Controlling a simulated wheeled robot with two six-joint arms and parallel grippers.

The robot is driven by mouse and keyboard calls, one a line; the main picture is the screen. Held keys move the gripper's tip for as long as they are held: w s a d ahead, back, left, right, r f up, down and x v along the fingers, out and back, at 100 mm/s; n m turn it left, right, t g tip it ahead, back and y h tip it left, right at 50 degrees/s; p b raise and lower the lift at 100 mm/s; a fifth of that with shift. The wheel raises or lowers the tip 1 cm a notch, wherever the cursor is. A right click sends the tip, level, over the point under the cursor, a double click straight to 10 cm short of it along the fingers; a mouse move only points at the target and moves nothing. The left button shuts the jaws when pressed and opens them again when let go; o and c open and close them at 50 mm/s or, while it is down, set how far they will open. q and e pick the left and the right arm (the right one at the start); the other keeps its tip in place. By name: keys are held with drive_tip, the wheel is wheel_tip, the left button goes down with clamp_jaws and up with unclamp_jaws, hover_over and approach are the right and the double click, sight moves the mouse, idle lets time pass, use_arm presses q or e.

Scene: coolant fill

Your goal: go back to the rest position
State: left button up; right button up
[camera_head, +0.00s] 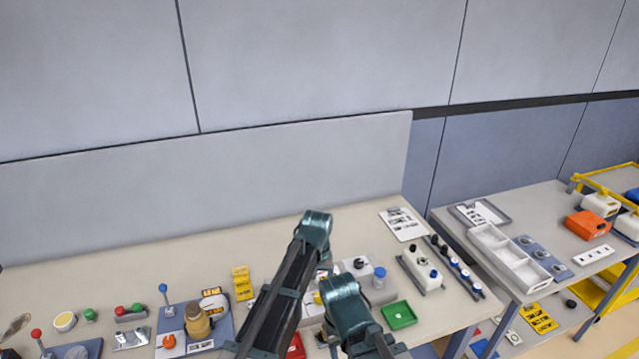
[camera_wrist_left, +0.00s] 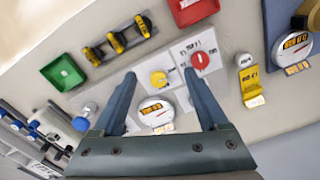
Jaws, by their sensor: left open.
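My left gripper (camera_wrist_left: 159,75) is open in the left wrist view, with its two fingers apart and nothing held between them. A round gauge (camera_wrist_left: 155,113) shows between the fingers. I cannot tell how far the fingertips are from the panel. In the head view, dark teal arm links of mine reach over the bench (camera_head: 130,262) from the bottom middle and hide part of the panel. No gripper fingers can be made out there, and my right gripper is not seen.
A green tray (camera_head: 399,315) lies right of my arm links; a red tray (camera_wrist_left: 193,10) shows in the wrist view. A blue-capped item (camera_head: 379,277) stands nearby. A second table (camera_head: 540,215) with a white divided tray (camera_head: 508,258) is right.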

use_arm(q)
drive_tip(key=s+a+f+m+b, duration=0.1)
drive_tip(key=s+f+b, duration=0.1)
drive_tip(key=s, duration=0.4)
drive_tip(key=s+a+f+m+b, duration=0.1)
drive_tip(key=s+a+f+b, duration=0.1)
drive_tip(key=s, duration=0.5)
drive_tip(key=s+a+f+m+b, duration=0.1)
drive_tip(key=s+a+f+b, duration=0.1)
drive_tip(key=s, duration=0.5)
drive_tip(key=shift+s+f+y, duration=0.25)
drive_tip(key=shift+f+y, duration=0.15)
drive_tip(key=shift+f, duration=0.45)
idle(0.7)
